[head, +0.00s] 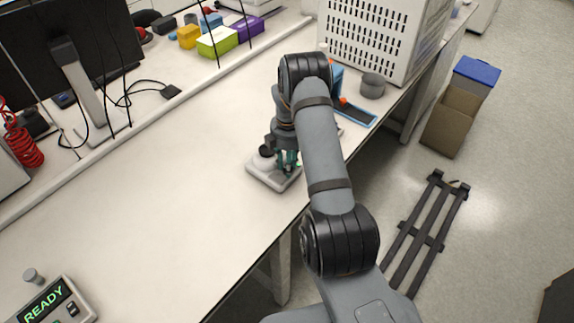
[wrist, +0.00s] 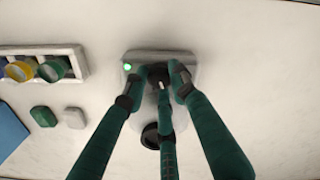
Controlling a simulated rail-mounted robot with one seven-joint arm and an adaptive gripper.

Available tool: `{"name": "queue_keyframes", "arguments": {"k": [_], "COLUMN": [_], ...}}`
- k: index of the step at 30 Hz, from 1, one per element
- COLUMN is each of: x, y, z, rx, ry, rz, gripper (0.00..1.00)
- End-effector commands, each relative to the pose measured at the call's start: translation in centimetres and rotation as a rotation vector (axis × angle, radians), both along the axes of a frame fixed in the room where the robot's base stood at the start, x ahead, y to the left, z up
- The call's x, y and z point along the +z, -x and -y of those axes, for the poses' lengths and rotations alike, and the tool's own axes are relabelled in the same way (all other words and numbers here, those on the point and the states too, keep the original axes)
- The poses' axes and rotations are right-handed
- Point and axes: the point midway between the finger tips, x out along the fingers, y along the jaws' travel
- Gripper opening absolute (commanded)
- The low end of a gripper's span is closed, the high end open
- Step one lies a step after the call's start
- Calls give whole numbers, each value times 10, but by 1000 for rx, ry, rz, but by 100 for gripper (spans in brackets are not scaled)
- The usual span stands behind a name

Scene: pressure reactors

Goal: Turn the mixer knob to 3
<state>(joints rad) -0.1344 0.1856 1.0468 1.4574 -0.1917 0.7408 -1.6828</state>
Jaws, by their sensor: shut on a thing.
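The mixer (head: 262,172) is a small pale grey device on the white bench, partly hidden by my gripper in the head view. In the wrist view the mixer (wrist: 143,56) shows a lit green light (wrist: 127,67) at its left corner. Its black knob (wrist: 157,74) sits between my fingertips. My gripper (head: 288,166) points down at the device. In the wrist view my gripper (wrist: 159,82) has its dark green fingers closed around the knob, touching it. A dark round part (wrist: 150,136) of the mixer shows behind the middle finger. The knob's scale and setting cannot be read.
A rack (wrist: 38,52) with yellow and green round items is left of the mixer in the wrist view, with a green block (wrist: 43,116) and a pale block (wrist: 75,118) below. In the head view, a box reading READY (head: 48,303) stands front left; the bench middle is clear.

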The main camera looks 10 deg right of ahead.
Motion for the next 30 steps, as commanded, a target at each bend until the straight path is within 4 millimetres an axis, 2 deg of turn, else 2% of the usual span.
{"name": "queue_keyframes", "arguments": {"k": [8,30], "x": [-4,-3], "y": [0,-2], "z": [0,-1], "rx": [-147,-838], "ry": [-1,-1], "rz": [2,4], "gripper": [0,0]}}
